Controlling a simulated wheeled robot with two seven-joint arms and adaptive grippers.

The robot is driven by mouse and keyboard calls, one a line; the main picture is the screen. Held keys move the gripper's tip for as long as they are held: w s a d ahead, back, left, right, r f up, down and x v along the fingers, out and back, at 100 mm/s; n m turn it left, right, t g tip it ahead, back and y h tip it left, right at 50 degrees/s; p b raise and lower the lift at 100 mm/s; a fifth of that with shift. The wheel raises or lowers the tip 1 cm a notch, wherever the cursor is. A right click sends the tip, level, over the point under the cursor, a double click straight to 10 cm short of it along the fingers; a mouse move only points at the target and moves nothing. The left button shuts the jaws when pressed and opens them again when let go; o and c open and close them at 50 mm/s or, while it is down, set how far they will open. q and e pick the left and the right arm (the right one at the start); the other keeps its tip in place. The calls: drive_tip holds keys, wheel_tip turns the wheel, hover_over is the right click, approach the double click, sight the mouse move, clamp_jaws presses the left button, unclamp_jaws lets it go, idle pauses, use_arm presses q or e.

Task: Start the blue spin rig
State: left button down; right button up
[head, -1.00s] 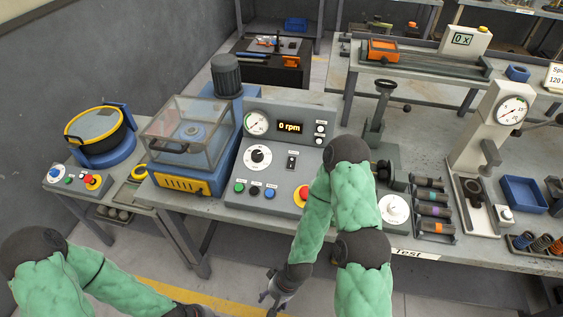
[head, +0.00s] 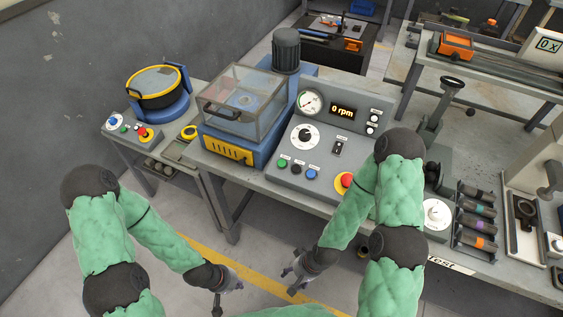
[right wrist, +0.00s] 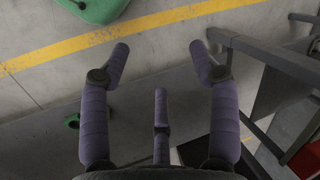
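A smaller side table at left holds a round blue machine with a yellow rim (head: 158,88) and its own buttons. Right of the panel stand a small press (head: 440,110), a white dial (head: 435,214) and a rack of dark cylinders (head: 477,222). Floor before the bench is clear.

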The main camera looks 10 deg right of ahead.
clamp_jaws()
idle(1.1)
